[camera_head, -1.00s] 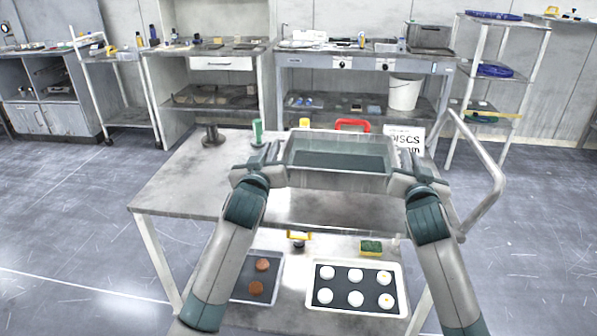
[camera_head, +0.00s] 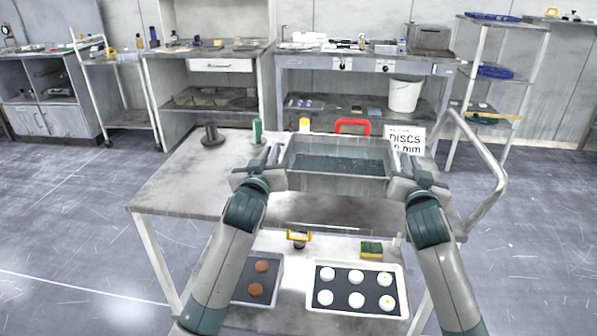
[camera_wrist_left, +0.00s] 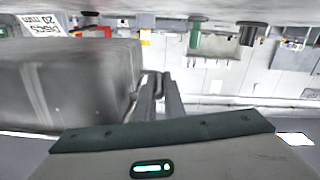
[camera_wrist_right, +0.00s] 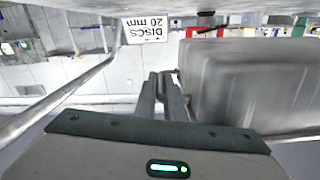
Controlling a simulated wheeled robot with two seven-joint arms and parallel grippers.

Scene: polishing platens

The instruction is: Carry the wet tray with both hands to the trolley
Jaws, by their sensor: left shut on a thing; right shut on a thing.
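The wet tray (camera_head: 338,184) is a grey, deep tray with dark greenish water inside. It is over the back middle of the trolley top (camera_head: 185,185) and looks roughly level. I cannot tell whether its bottom touches the top. My left gripper (camera_head: 272,158) is shut on the tray's left side, my right gripper (camera_head: 404,164) on its right side. In the left wrist view the tray wall (camera_wrist_left: 70,80) is left of the fingers; in the right wrist view the wall (camera_wrist_right: 250,85) is right of them.
On the trolley's back edge are a dark spindle stand (camera_head: 212,135), a green bottle (camera_head: 257,131), a yellow-capped item (camera_head: 304,125), a red handle (camera_head: 352,124) and a "DISCS 20 mm" sign (camera_head: 405,139). The lower shelf holds a white disc tray (camera_head: 393,305). The trolley's front top is clear.

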